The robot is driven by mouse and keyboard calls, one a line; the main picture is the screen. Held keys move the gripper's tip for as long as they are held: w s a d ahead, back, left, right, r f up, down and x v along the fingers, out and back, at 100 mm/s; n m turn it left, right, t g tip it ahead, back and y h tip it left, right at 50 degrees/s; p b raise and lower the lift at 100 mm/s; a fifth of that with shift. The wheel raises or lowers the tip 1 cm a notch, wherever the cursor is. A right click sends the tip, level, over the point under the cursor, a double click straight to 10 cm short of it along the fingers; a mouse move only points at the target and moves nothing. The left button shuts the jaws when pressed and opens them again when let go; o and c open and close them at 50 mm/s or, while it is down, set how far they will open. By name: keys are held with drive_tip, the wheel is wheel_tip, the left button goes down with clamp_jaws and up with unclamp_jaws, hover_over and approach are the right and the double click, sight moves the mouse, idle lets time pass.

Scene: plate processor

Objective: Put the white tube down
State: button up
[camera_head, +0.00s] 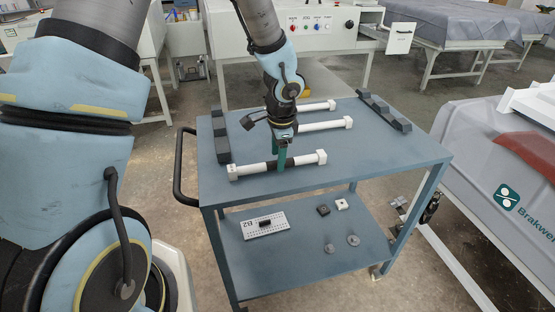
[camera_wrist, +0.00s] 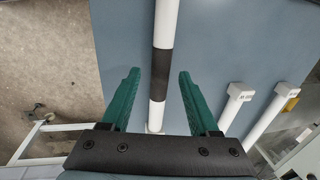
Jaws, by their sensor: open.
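The white tube (camera_head: 300,160) with a black middle band and white square end pieces lies along the front of the blue cart top (camera_head: 370,150). It appears to rest on the surface, in front of the dark notched holder. My gripper (camera_head: 281,160) points down over the tube's middle. In the wrist view, the green fingers of my gripper (camera_wrist: 160,74) are apart, one on each side of the tube's black band (camera_wrist: 162,65), with a gap on both sides. The tube's lower end in that view is partly hidden by the gripper body.
Two more white tubes (camera_head: 322,125) (camera_head: 318,106) lie farther back, their left parts hidden by my arm. Dark notched holders stand at left (camera_head: 221,145) and right (camera_head: 384,110). The cart top's right front is clear. The lower shelf (camera_head: 300,265) holds small parts.

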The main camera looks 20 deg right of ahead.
wheel_tip(320, 180, up, 10)
drive_tip(key=s, duration=0.2)
drive_tip(key=s+a+r+n, duration=0.1)
drive_tip(key=a+n, duration=1.7)
drive_tip(key=a, duration=1.2)
drive_tip(key=shift+s+r+g, duration=0.25)
drive_tip(key=shift+r+g, duration=0.05)
drive_tip(key=shift+r, duration=0.1)
drive_tip(key=shift+a, duration=0.1)
drive_tip(key=shift+c, duration=0.9)
drive_tip(key=shift+w, duration=0.1)
